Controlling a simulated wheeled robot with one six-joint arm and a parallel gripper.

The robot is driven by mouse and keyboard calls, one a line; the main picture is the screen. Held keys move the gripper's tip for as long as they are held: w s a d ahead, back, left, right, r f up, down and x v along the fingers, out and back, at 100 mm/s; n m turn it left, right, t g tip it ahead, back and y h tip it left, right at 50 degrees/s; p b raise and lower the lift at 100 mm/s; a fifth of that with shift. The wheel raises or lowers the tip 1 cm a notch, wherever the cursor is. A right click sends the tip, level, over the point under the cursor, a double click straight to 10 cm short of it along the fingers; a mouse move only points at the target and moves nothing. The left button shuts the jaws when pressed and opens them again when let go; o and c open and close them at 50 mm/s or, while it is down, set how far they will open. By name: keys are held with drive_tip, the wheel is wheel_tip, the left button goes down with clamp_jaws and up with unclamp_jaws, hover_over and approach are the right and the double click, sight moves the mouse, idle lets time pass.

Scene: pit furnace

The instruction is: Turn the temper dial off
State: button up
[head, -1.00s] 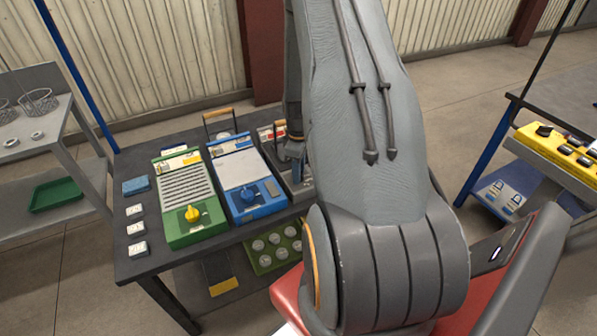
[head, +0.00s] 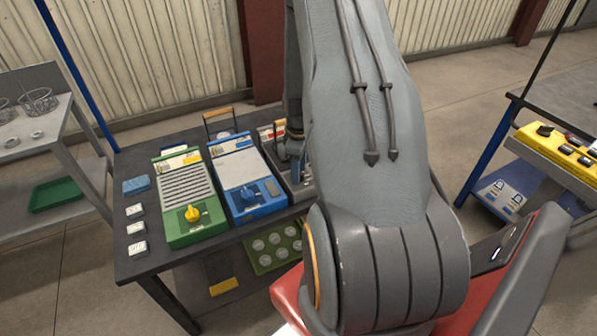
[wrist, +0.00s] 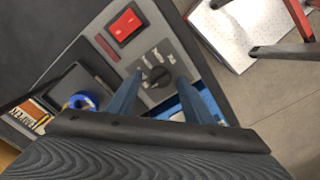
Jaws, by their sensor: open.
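A dark round dial (wrist: 159,75) with white marks around it sits on the panel of a grey unit (wrist: 84,50) in the wrist view. My gripper (wrist: 160,82) is open, its two blue-grey fingers on either side of the dial; I cannot tell whether they touch it. A red switch (wrist: 125,23) is on the same panel. In the head view the grey unit (head: 270,147) stands at the right end of the bench, mostly hidden by my arm.
A blue unit with a blue knob (head: 248,191) and a green unit with a yellow knob (head: 192,213) stand to the left on the dark bench (head: 140,265). Small white blocks (head: 136,228) lie at its left end. A yellow panel (head: 560,155) is at right.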

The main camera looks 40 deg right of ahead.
wheel_tip(320, 180, up, 7)
drive_tip(key=shift+f+b, duration=0.1)
drive_tip(key=shift+b, duration=0.75)
drive_tip(key=shift+r, duration=0.2)
drive_tip(key=shift+a+r, duration=0.1)
drive_tip(key=shift+a, duration=0.05)
drive_tip(key=s+a+r+m, duration=0.15)
drive_tip(key=a+r, duration=0.25)
drive_tip(key=a, duration=0.4)
drive_tip(key=a+r+m, duration=0.2)
drive_tip(key=a+r, duration=0.2)
drive_tip(key=a, duration=0.4)
drive_tip(key=s+a+r+m+t, duration=0.1)
drive_tip(key=s+a+r+m, duration=0.2)
drive_tip(key=s+a, duration=0.5)
drive_tip(key=a+r, duration=0.1)
drive_tip(key=a, duration=0.3)
drive_tip(key=shift+s+r, duration=0.3)
drive_tip(key=shift+s, duration=0.1)
